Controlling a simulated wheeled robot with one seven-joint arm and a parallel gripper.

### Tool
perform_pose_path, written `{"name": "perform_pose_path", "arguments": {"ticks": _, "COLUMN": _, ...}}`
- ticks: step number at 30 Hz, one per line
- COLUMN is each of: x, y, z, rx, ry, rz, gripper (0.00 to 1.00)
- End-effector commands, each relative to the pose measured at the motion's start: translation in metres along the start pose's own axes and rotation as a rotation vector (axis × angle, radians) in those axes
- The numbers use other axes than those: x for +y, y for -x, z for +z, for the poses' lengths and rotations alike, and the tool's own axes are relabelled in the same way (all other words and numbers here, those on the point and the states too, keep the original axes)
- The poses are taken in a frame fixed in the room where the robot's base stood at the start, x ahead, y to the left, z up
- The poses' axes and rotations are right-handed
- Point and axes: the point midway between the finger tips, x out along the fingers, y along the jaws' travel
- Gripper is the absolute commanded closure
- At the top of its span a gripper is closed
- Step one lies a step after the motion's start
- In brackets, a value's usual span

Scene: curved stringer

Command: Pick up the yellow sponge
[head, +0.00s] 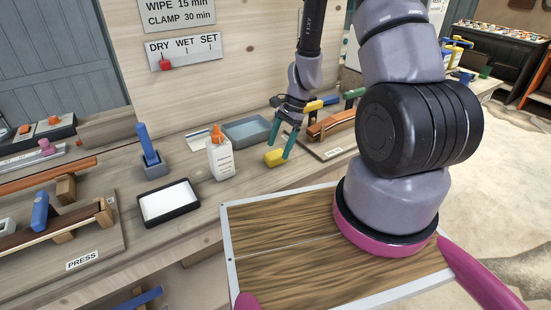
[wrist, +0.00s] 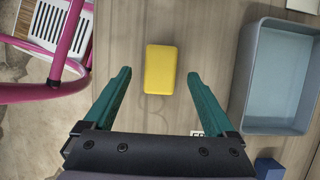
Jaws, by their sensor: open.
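The yellow sponge (head: 275,158) lies on the wooden workbench (head: 240,195), in front of a blue-grey tray. In the wrist view the sponge (wrist: 160,69) shows whole, a small rounded block lying flat on bare wood. My gripper (head: 283,145) has teal fingers and points down at the sponge in the head view. In the wrist view my gripper (wrist: 158,75) is open and empty. The sponge lies midway between the lines of the two fingers, a little beyond their tips. I see no contact with it.
The blue-grey tray (head: 247,131) stands behind the sponge and to its right in the wrist view (wrist: 241,80). A white bottle with an orange cap (head: 220,158) stands left of the sponge. A black tray with a white pad (head: 168,202) lies farther left. Clamped wood (head: 335,122) is at the right.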

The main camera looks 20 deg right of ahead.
Motion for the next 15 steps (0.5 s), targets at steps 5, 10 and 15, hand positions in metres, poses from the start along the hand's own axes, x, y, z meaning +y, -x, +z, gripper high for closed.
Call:
{"name": "perform_pose_path", "arguments": {"ticks": 5, "x": 0.000, "y": -0.028, "z": 0.002, "rx": -0.003, "ry": -0.002, "rz": 0.002, "gripper": 0.10}}
{"name": "perform_pose_path", "arguments": {"ticks": 10, "x": -0.001, "y": -0.037, "z": 0.001, "rx": -0.001, "ry": -0.002, "rz": 0.000, "gripper": 0.10}}
{"name": "perform_pose_path", "arguments": {"ticks": 15, "x": -0.001, "y": -0.036, "z": 0.001, "rx": 0.000, "ry": -0.001, "rz": 0.000, "gripper": 0.10}}
